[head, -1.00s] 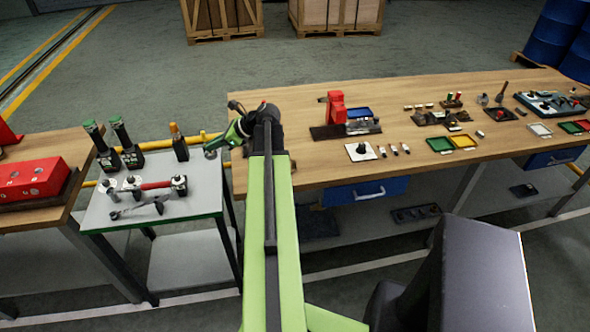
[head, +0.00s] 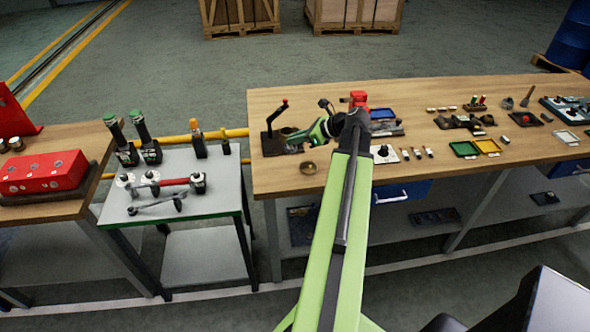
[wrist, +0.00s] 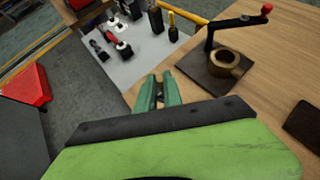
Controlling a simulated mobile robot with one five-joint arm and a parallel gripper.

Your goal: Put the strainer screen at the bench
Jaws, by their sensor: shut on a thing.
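My gripper (head: 292,142) is over the left end of the long wooden bench (head: 350,174). In the wrist view its green fingers (wrist: 159,88) are closed on a small dark thing, taken as the strainer screen (wrist: 160,98). Most of it is hidden between the fingers, so its shape is unclear. A small round brass thing (head: 308,168) shows below the gripper near the bench's front edge; I cannot tell whether it touches the gripper.
A crank with a red knob (head: 278,118) stands at the bench's left end, close beside my gripper; the wrist view shows a brass cup (wrist: 226,63) on its dark base. A grey tool cart (head: 215,185) is left. A red block (head: 358,100) stands right.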

